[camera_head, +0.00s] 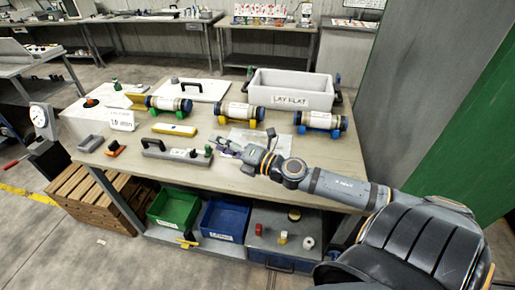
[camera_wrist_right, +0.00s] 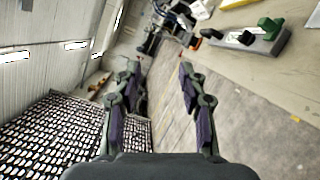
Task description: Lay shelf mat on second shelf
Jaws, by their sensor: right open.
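My right gripper (camera_head: 224,147) is over the front part of the workbench (camera_head: 105,160), beside the grey tool block (camera_head: 176,152). In the right wrist view its two fingers (camera_wrist_right: 160,78) are spread apart with nothing between them. I cannot pick out a shelf mat for certain. A pale flat sheet (camera_head: 268,137) lies on the bench behind my right wrist, partly covered by it. A low shelf under the bench holds a green bin (camera_head: 174,209), a blue bin (camera_head: 224,219) and a grey case (camera_head: 284,238). I cannot tell which shelf is the second. My left gripper is out of view.
Several capped cylinders, one of them (camera_head: 239,111), rest on coloured stands across the bench. A white tub (camera_head: 290,91) marked "LAY FLAT" stands at the back. A white board with a black handle (camera_head: 190,88) lies left of it. A wooden crate (camera_head: 88,196) is at the lower left.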

